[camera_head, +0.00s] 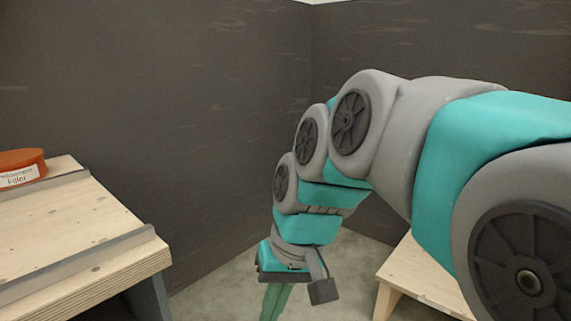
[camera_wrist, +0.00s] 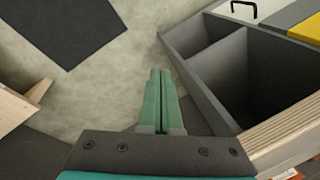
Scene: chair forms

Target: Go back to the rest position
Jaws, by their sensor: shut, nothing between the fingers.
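My gripper (camera_wrist: 159,95) shows in the wrist view with its two green fingers side by side, shut and empty, above the pale floor. In the head view my gripper (camera_head: 273,304) hangs down at the bottom middle, partly cut off by the lower edge. My teal and grey arm reaches in from the right and bends down to it. The gripper is apart from the furniture on both sides.
A wooden table (camera_head: 85,235) with metal rails stands at left, bearing an orange-lidded tub (camera_head: 22,168). Another wooden surface (camera_head: 425,280) is at lower right. The wrist view shows a grey compartmented box (camera_wrist: 225,75) close at right and a dark mat (camera_wrist: 65,30) on open floor. Dark walls stand behind.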

